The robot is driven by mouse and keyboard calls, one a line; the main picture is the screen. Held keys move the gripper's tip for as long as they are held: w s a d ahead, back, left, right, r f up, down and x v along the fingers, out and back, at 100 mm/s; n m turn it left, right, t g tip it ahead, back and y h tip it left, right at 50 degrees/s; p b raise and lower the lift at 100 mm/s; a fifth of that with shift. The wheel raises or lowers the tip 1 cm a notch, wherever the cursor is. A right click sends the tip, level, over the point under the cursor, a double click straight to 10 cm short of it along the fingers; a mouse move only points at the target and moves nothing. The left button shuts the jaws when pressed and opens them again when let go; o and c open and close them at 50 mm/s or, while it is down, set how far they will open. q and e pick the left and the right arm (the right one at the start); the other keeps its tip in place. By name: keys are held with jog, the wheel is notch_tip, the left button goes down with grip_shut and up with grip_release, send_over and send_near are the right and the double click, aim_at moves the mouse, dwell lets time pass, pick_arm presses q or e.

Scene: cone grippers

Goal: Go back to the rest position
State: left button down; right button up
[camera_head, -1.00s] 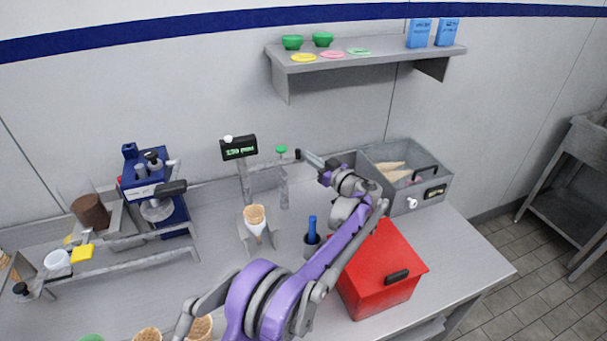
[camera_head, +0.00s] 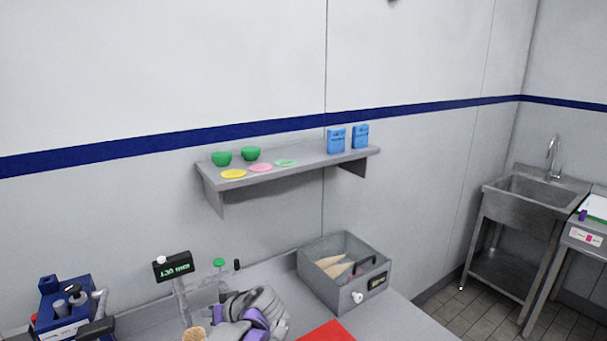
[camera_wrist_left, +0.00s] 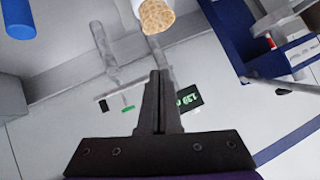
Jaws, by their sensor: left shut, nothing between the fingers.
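My left arm shows at the bottom of the head view, its grey and purple links bunched low over the counter. My left gripper (camera_head: 224,298) is partly hidden there. In the left wrist view my left gripper (camera_wrist_left: 160,76) is shut, its dark fingers together with nothing between them. It points toward the counter fittings and seems clear of them. My right gripper is in neither view.
A wafer cone (camera_wrist_left: 157,16) stands near a display (camera_head: 174,267). A grey bin (camera_head: 318,282) with cones and a red box (camera_head: 328,332) are to the right. A blue machine (camera_head: 66,308) is left. A shelf (camera_head: 300,160) is on the wall.

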pick_arm(q)
jog(key=s+d+f+m+h+p, duration=0.1)
jog(key=s+m+h, duration=0.1)
jog(key=s, duration=0.5)
jog(key=s+d+f+m+h+p, duration=0.1)
jog(key=s+f+m+h, duration=0.1)
jog(key=s, duration=0.6)
jog(key=s+d+f+m+h+p, duration=0.1)
jog(key=s+h, duration=0.3)
jog(key=s, duration=0.4)
jog(key=shift+s+d+f+m+h+p, duration=0.3)
jog(key=shift+d+f+m+p, duration=0.1)
jog(key=shift+d+f+m, duration=0.15)
jog(key=shift+s+f, duration=0.1)
jog(key=shift+f, duration=0.05)
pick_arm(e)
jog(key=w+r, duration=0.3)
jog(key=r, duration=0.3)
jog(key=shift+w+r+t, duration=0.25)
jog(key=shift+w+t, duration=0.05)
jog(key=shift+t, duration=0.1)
